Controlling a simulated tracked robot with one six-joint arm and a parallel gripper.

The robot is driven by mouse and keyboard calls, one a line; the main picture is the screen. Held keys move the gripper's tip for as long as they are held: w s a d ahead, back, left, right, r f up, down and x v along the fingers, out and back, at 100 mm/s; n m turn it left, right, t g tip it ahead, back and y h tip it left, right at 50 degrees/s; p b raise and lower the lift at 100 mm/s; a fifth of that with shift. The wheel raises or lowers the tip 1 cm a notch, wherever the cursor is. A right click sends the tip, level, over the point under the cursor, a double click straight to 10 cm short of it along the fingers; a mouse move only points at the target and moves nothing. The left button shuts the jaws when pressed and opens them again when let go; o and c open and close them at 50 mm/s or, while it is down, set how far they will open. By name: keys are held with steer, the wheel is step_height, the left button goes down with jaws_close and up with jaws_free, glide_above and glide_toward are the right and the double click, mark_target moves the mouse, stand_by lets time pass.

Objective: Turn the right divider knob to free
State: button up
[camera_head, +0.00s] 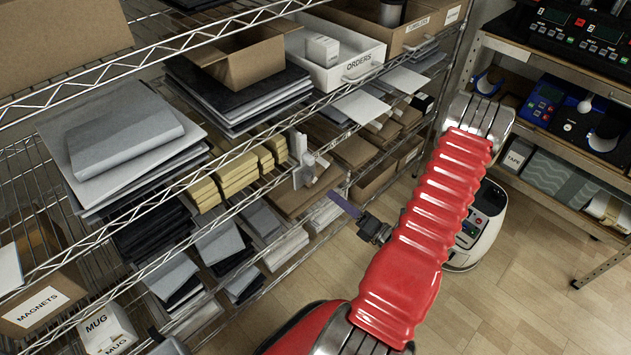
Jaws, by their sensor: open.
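A white upright divider (301,160) stands on the middle shelf, right of the yellow stacks. A small pale knob-like part (308,158) shows on its right side; it is too small to read its setting. I cannot tell for certain that this is the right divider. My gripper (342,203) is open, in front of the shelf edge, to the lower right of the divider and apart from it in the picture. Only a purple strip and dark wrist parts show clearly. My red arm hides part of the view behind it.
The wire rack (225,155) holds paper stacks, yellow pads (237,174) and an orders tray (335,62). A magnets box (38,305) and mug box (107,328) sit lower left. A side bench (550,155) stands right.

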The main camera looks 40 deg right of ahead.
mark_target(311, 179)
steer(key=shift+w+a, duration=0.15)
steer(key=shift+w, duration=5.15)
